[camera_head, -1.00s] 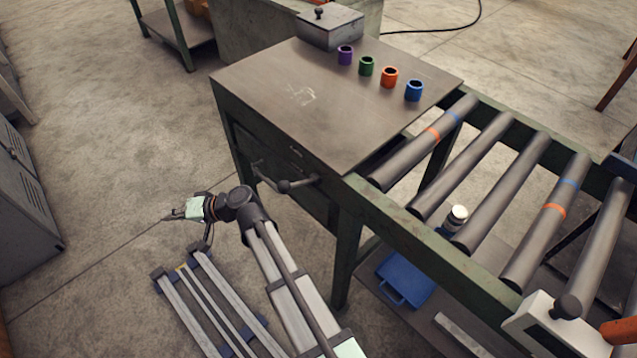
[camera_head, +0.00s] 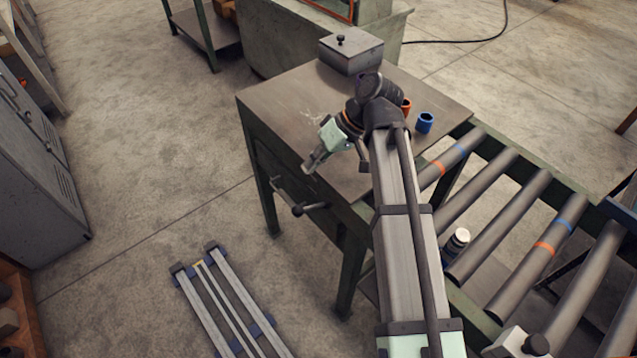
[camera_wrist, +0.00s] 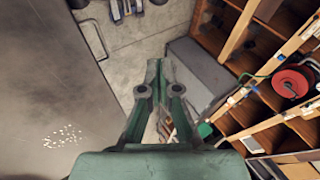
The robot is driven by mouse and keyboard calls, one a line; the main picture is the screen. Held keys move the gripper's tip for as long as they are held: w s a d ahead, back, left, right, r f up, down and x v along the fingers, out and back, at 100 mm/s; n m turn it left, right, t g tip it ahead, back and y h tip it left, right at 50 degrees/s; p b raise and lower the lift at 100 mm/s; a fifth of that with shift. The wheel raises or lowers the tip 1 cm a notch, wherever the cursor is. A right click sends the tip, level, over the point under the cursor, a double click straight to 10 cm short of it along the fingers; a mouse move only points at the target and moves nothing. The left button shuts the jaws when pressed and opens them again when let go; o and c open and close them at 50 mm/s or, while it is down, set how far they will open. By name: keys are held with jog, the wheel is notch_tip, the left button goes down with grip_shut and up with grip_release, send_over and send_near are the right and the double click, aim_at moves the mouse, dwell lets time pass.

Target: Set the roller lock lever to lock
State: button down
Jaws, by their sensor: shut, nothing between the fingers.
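A second dark knob (camera_head: 537,345) sits on a pale box at the bottom right, cut by the frame edge. No readable label shows which is the roller lock lever. My gripper (camera_head: 309,168) is over the table's front edge, above and apart from the bar, and it is empty. In the wrist view its fingertips (camera_wrist: 156,66) are together, with a curved bar handle (camera_wrist: 95,40) to their left by the table edge.
My arm crosses the roller conveyor (camera_head: 505,215) and the tabletop (camera_head: 290,100). A blue cup (camera_head: 425,123), an orange cup (camera_head: 406,105) and a lidded metal box (camera_head: 350,52) stand on the table. A rail frame (camera_head: 225,305) lies on the floor; floor left of the table is clear.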

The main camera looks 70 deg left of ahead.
aim_at(309, 207)
jog(key=w+d+r+t+p, duration=0.1)
jog(key=w+d+r, duration=0.2)
jog(key=w, duration=0.4)
jog(key=shift+d+h, duration=0.2)
jog(key=shift+h, duration=0.2)
jog(key=p+x, duration=0.4)
jog(key=x, duration=1)
jog(key=shift+f+p, duration=0.1)
jog(key=shift+p, duration=0.2)
